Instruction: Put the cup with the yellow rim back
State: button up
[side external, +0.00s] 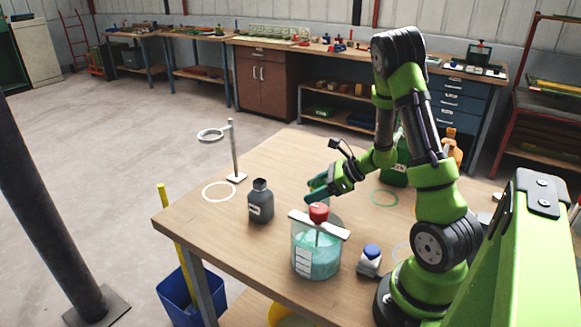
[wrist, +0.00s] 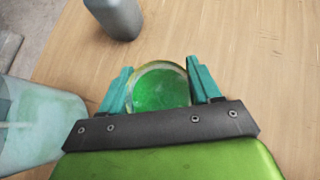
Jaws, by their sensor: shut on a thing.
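The cup (wrist: 160,88) is in the wrist view, a round clear vessel with a pale yellowish rim and green contents, seen from above. My gripper (wrist: 160,68) has one teal finger on each side of it and is shut on it. In the side view my gripper (side external: 318,188) is above the table, behind the large beaker; the cup cannot be made out there. Rings are marked on the table: a white one (side external: 205,197) at the left, a green one (side external: 371,199) right of my gripper, and a pale blue one (side external: 393,250) partly hidden near my base.
A beaker (side external: 316,262) of teal liquid with a red-knobbed crossbar stands close to my gripper. A dark grey bottle (side external: 260,203), a ring stand (side external: 234,150) and a blue-capped bottle (side external: 369,263) are also on the table (side external: 285,160). The back-left tabletop is mostly clear.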

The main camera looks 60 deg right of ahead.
jog(key=shift+f, duration=0.6)
jog(key=shift+f, duration=0.15)
jog(key=o, duration=1.1)
jog(key=shift+c, duration=0.2)
jog(key=shift+s+d+r, duration=0.1)
jog(key=shift+s+r, duration=0.1)
jog(key=shift+r, duration=0.15)
jog(key=v, duration=1.1)
jog(key=shift+s, duration=0.25)
jog(key=shift+r, duration=0.15)
